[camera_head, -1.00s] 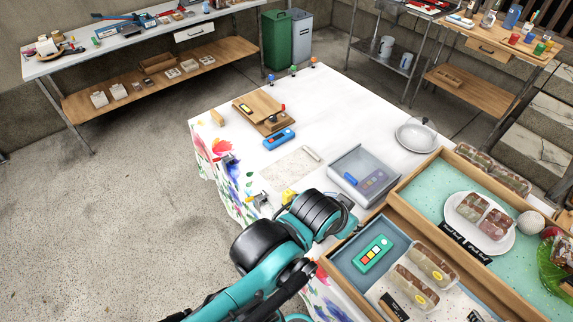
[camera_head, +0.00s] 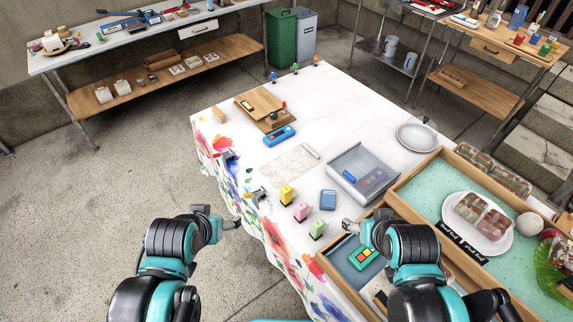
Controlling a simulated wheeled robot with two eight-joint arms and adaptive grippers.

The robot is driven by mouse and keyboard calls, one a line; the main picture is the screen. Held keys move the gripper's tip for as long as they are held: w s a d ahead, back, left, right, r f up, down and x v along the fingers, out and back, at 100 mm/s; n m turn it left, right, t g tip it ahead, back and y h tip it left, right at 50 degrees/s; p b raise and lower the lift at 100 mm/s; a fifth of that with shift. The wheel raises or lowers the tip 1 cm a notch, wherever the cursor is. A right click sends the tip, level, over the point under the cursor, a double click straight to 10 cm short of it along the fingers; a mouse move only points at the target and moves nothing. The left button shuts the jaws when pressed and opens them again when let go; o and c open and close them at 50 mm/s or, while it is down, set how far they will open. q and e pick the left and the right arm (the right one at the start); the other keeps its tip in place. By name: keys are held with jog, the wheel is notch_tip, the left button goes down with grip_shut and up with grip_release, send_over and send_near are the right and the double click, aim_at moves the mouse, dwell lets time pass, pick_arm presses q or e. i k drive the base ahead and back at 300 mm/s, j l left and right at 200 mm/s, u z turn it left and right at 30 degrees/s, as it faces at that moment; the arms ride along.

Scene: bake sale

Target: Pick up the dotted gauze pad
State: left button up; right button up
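I cannot make out a dotted gauze pad for certain. A pale speckled sheet (camera_head: 285,171) lies flat on the white table, with a rolled edge at its right; its dots are too small to tell apart. My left gripper (camera_head: 236,222) is beside the table's front left edge, apart from the sheet and seemingly empty. My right gripper (camera_head: 347,226) is over the table's front right part, near the blue drawer-like tray (camera_head: 345,262), and holds nothing I can see. Both grippers' fingers are too small to read as open or shut.
Yellow (camera_head: 287,194), pink (camera_head: 301,211) and green (camera_head: 318,229) blocks and a blue item (camera_head: 328,200) stand between the grippers. A grey tray (camera_head: 350,165) lies right of the sheet. A wooden crate (camera_head: 402,207) holds packaged food and a plate.

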aim_at(281, 172)
jog(key=z, duration=1.15)
jog(key=i+j+z, duration=0.15)
jog(key=j, duration=0.2)
jog(key=i+j+z, duration=0.1)
jog(key=j, duration=0.3)
jog(key=i+j+z, duration=0.15)
jog(key=j, duration=0.2)
